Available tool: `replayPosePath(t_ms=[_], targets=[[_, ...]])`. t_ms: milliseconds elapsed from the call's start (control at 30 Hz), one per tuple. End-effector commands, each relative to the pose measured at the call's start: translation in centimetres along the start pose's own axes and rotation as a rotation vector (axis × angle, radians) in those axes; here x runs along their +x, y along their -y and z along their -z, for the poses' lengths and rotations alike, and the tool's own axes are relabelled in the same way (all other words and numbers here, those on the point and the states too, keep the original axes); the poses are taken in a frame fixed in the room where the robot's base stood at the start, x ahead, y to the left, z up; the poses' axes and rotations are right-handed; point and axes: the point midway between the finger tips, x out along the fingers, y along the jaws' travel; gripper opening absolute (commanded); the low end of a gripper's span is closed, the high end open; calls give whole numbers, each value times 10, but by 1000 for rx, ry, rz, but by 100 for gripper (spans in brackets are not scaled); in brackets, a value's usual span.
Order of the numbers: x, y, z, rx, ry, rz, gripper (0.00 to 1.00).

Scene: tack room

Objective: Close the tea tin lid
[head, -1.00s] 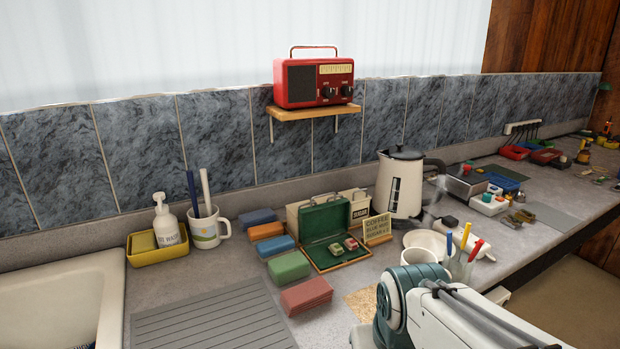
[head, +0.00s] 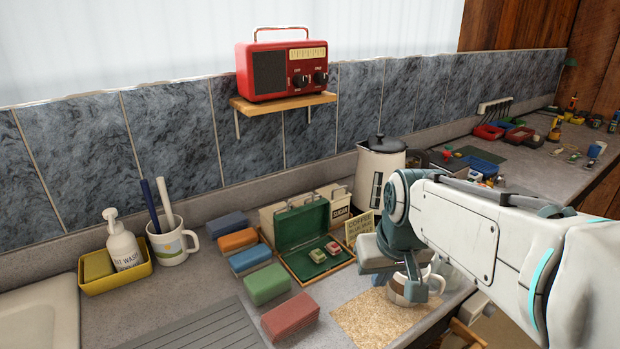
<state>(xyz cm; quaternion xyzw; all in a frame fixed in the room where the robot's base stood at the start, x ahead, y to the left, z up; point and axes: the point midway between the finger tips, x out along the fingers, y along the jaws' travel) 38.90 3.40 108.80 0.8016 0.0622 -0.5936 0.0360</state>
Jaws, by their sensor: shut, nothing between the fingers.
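The tea tin appears to be the green hinged box (head: 312,262) on the counter, seen in the head view. Its green lid (head: 302,226) stands open, tilted up at the back. Two small packets, one reddish and one pale green, lie inside on the green lining. My gripper (head: 412,288) is shut and empty, pointing down to the right of the tin and apart from it. My arm hides part of the counter behind it.
A cream sugar box (head: 338,212) stands behind the tin, with a small sign (head: 358,228) at its right. Several coloured blocks (head: 266,284) line its left. A white kettle (head: 370,182) stands behind.

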Motion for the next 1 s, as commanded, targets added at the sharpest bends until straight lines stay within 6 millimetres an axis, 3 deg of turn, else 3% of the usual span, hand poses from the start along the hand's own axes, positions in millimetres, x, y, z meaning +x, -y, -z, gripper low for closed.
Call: replayPosePath(t_ms=[33,200,400,500,700,867,1000], targets=[[-9,6,29,-33,-7,13,0],[-23,29,113,-147,-47,55,0],[-28,65,201,-283,-94,103,0],[-27,82,234,-339,-115,123,0],[-23,106,272,-411,-144,148,0],[-17,113,280,-430,-150,153,0],[0,116,282,-430,-148,154,0]])
